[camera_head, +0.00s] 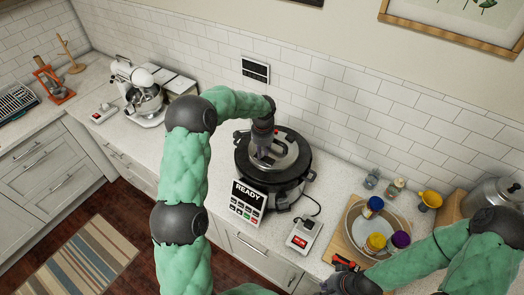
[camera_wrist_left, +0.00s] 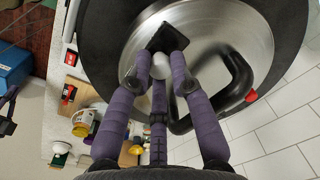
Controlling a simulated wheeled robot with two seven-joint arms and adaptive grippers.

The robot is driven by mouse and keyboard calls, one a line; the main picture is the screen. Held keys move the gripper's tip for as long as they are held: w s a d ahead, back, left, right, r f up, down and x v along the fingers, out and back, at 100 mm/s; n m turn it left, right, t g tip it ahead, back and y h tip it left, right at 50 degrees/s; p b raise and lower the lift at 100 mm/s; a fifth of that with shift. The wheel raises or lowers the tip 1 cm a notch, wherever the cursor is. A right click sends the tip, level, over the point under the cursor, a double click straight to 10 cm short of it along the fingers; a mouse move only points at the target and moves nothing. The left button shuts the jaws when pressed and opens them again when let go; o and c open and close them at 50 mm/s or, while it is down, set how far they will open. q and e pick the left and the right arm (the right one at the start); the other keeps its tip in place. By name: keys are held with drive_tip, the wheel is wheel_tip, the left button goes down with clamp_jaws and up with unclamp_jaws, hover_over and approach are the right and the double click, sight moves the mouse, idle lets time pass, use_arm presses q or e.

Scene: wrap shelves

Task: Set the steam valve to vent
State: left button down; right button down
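The pressure cooker (camera_head: 253,172) stands on the counter, with a steel and black lid that also shows in the left wrist view (camera_wrist_left: 215,55). The steam valve appears as a small pale knob (camera_wrist_left: 161,68) with a black square piece (camera_wrist_left: 167,39) beside it. My left gripper (camera_head: 262,153) is over the lid. In the left wrist view its purple fingers (camera_wrist_left: 160,72) converge on the knob and seem to touch it on its sides. The valve's setting cannot be read. My right gripper (camera_head: 338,281) is low at the right front, its fingers unclear.
A READY panel (camera_head: 247,203) is on the cooker's front. A black curved lid handle with a red tip (camera_wrist_left: 251,96) is close to my fingers. A small switch box (camera_head: 304,234), a bowl with jars (camera_head: 352,222) and a kettle (camera_head: 480,196) stand to the right. A mixer (camera_head: 142,97) is left.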

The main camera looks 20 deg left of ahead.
sight(269, 161)
use_arm(q)
drive_tip(key=shift+s+d+f+b, duration=0.15)
drive_tip(key=shift+d+b, duration=0.5)
drive_tip(key=shift+d, duration=0.75)
drive_tip(key=c, duration=1.1)
unclamp_jaws()
drive_tip(key=shift+r, duration=0.2)
drive_tip(key=shift+r, duration=0.2)
drive_tip(key=r, duration=1.1)
drive_tip(key=shift+s+d+r, duration=0.15)
drive_tip(key=shift+d+r, duration=0.05)
drive_tip(key=shift+d, duration=0.1)
